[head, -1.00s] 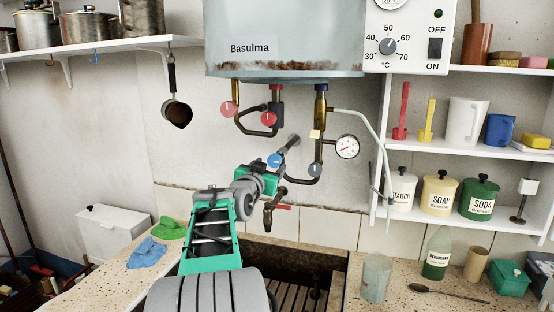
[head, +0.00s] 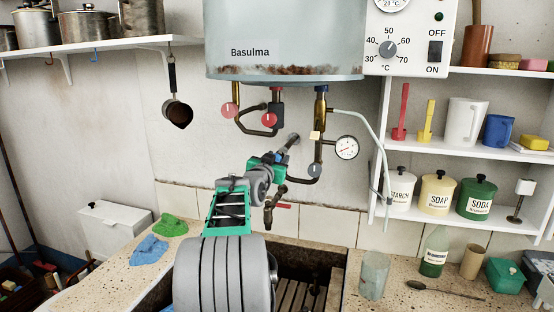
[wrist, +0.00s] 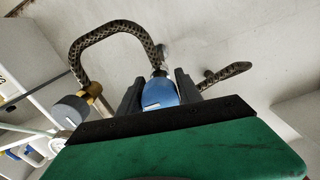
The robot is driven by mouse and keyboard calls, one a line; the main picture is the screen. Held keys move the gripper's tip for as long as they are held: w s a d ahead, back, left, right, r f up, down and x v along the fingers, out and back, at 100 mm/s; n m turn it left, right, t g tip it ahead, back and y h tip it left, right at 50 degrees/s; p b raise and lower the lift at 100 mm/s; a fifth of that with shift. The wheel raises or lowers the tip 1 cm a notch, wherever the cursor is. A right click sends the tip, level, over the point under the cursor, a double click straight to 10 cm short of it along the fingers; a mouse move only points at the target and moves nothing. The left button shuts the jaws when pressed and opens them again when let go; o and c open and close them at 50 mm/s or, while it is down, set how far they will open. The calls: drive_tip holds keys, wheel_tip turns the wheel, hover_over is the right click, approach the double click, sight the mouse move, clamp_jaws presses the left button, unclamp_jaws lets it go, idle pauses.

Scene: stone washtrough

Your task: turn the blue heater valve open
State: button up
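The blue heater valve (wrist: 160,92) is a round knob with a pale mark, on the pipework under the heater. In the wrist view it sits between the two dark fingers of my gripper (wrist: 160,84), with one finger close along each side. I cannot tell whether both fingers press on it. In the head view my gripper (head: 279,158) is at the pipes below the heater and hides most of the knob.
The heater (head: 285,40) hangs above. A tap with a red handle (head: 284,205) is just below my gripper, over the trough.

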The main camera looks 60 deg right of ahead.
clamp_jaws()
drive_tip(key=shift+n+b, duration=0.35)
drive_tip(key=shift+n, duration=0.05)
drive_tip(key=n+b, duration=0.2)
drive_tip(key=shift+f+n, duration=0.15)
drive_tip(key=shift+n, duration=0.25)
drive_tip(key=n+b, duration=0.1)
drive_tip(key=n, duration=0.4)
drive_tip(key=shift+s, duration=0.1)
drive_tip(key=n, duration=0.4)
drive_tip(key=shift+r+n+b, duration=0.25)
drive_tip(key=shift+n+b, duration=0.15)
drive_tip(key=shift+r+n, duration=0.1)
drive_tip(key=shift+n, duration=2.2)
